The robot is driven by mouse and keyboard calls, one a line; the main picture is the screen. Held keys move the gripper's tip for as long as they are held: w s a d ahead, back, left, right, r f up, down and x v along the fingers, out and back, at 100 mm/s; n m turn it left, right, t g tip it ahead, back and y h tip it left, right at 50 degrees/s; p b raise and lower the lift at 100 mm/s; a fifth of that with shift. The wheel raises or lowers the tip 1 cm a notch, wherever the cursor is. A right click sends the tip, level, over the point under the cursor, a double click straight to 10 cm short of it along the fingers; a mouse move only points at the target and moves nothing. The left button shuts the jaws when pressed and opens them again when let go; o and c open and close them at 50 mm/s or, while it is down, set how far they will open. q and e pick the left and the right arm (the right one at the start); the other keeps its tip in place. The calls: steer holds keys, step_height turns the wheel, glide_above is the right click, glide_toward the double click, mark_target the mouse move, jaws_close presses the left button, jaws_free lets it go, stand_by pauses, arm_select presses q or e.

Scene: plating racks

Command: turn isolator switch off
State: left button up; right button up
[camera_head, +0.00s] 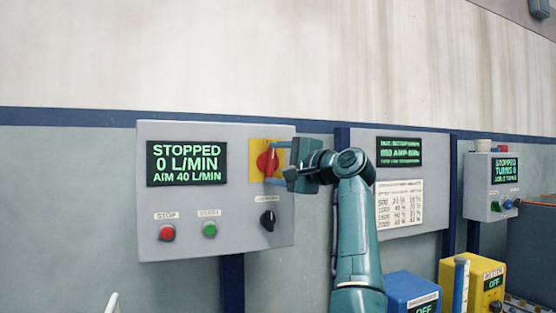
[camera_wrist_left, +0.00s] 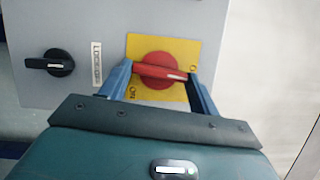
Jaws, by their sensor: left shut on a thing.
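The isolator switch is a red rotary handle (camera_head: 267,162) on a yellow plate (camera_head: 254,147), at the upper right of a grey control box (camera_head: 215,240). In the left wrist view the red handle (camera_wrist_left: 160,71) lies nearly crosswise, with a pale mark at its right end. "ON" lettering shows at the plate's lower left and an "O" at its right. My left gripper (camera_head: 275,163) reaches the switch from the right. Its blue fingers (camera_wrist_left: 162,78) are shut on the handle, one at each end. My right gripper is not in view.
The box's display (camera_head: 187,163) reads STOPPED, 0 L/MIN, AIM 40 L/MIN. Below are a red button (camera_head: 167,232), a green button (camera_head: 209,230) and a black knob (camera_head: 268,220), close under the switch. A second panel (camera_head: 430,150) stands behind my arm, to the right.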

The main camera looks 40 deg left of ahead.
arm_select(q)
steer(key=shift+r+n, duration=0.15)
steer(key=shift+n, duration=0.25)
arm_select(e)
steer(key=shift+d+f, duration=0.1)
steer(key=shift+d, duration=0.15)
arm_select(q)
steer(key=shift+n, duration=0.3)
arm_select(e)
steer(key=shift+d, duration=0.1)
arm_select(q)
steer(key=o, duration=1)
steer(key=d, duration=0.4)
steer(key=d+b, duration=0.1)
steer(key=d, duration=0.3)
steer(key=s+d, duration=0.1)
steer(key=d, duration=0.4)
steer(key=shift+s+d+b, duration=0.1)
steer(key=shift+b, duration=0.3)
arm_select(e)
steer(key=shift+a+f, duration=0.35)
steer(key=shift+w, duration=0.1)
